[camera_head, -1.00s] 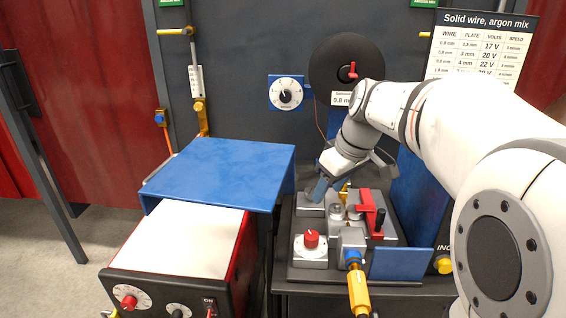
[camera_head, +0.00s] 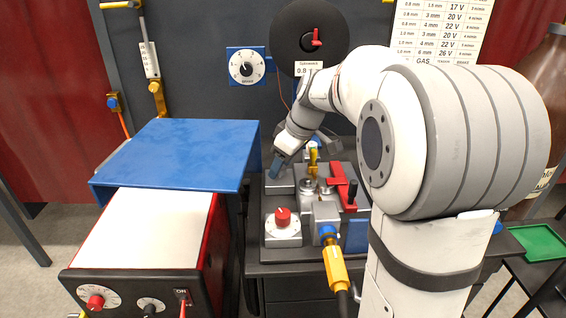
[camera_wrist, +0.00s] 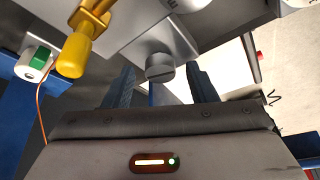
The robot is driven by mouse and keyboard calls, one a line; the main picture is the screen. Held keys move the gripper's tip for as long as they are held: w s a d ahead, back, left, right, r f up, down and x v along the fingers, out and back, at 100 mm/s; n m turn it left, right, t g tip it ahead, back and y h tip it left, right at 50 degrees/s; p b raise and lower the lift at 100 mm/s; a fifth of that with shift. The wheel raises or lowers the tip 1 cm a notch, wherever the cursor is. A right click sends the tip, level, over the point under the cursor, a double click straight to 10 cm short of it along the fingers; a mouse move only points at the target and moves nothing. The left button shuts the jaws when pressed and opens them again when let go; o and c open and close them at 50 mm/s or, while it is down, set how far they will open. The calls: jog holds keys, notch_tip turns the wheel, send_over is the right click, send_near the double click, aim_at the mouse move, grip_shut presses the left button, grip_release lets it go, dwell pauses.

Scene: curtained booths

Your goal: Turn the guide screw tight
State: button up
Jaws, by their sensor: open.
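The guide screw appears to be the round grey slotted head (camera_wrist: 160,68) under a grey block in the wrist view. It lies between the lines of my two open blue fingers. My gripper (camera_wrist: 160,86) holds nothing; whether its fingers touch the screw I cannot tell. In the head view my gripper (camera_head: 277,164) is low at the left back of the grey wire feeder (camera_head: 283,234). The screw is hidden there.
A yellow handle (camera_wrist: 76,52) hangs close to the left finger in the wrist view. A red clamp arm (camera_head: 339,180) stands on the feeder. A blue panel (camera_head: 180,150) and the red-and-black welder (camera_head: 150,235) are at left. A wire spool (camera_head: 310,40) is behind.

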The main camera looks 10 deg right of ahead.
jog(key=shift+c, duration=0.3)
jog(key=c, duration=0.9)
jog(key=shift+m, duration=0.3)
jog(key=m, duration=0.1)
jog(key=m+h, duration=0.1)
jog(key=m+t, duration=0.1)
jog(key=m, duration=0.1)
jog(key=shift+s+a+r+h, duration=0.1)
jog(key=shift+s+a+h, duration=0.05)
jog(key=shift+a+h, duration=0.15)
jog(key=shift+m+h+p, duration=0.4)
jog(key=shift+m+h, duration=0.3)
jog(key=shift+m, duration=1.2)
jog(key=o, duration=1)
jog(key=shift+c, duration=0.2)
